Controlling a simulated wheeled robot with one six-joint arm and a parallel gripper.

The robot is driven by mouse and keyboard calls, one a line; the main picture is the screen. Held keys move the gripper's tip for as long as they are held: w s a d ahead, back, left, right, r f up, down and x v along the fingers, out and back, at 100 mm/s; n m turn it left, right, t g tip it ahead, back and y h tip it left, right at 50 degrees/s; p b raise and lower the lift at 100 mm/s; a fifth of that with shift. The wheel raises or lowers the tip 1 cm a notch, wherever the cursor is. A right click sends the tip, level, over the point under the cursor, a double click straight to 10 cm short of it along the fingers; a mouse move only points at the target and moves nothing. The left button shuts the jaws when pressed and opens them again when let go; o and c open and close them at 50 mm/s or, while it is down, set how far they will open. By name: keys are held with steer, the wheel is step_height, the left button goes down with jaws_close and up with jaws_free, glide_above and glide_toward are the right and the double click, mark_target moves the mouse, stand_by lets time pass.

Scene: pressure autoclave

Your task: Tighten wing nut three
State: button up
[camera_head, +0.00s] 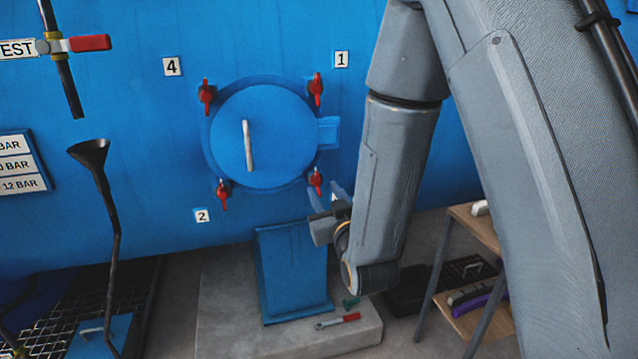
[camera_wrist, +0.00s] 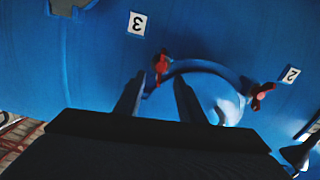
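Wing nut three is the red wing nut (camera_head: 315,181) at the lower right of the round blue hatch (camera_head: 275,140). In the wrist view, this red wing nut (camera_wrist: 161,64) stands beside the tilted "3" label (camera_wrist: 137,23). My gripper (camera_head: 326,193) is just below and right of it in the head view. In the wrist view, my gripper (camera_wrist: 159,82) is open, with its two dark fingers apart and the wing nut showing between and just beyond their tips. Nothing is held. Contact with the nut cannot be told. My gripper mostly hides the "3" label in the head view.
Other red wing nuts sit at labels 1 (camera_head: 316,88), 2 (camera_head: 223,192) and 4 (camera_head: 206,95). The hatch has a vertical handle (camera_head: 248,145). A blue pedestal (camera_head: 292,272) stands below. A wooden shelf (camera_head: 472,228) stands right.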

mark_target(318, 181)
steer(key=shift+p+x, duration=0.3)
steer(key=shift+x, duration=2.35)
jaws_close()
steer(key=shift+m, duration=0.8)
jaws_free()
steer(key=shift+d, duration=0.1)
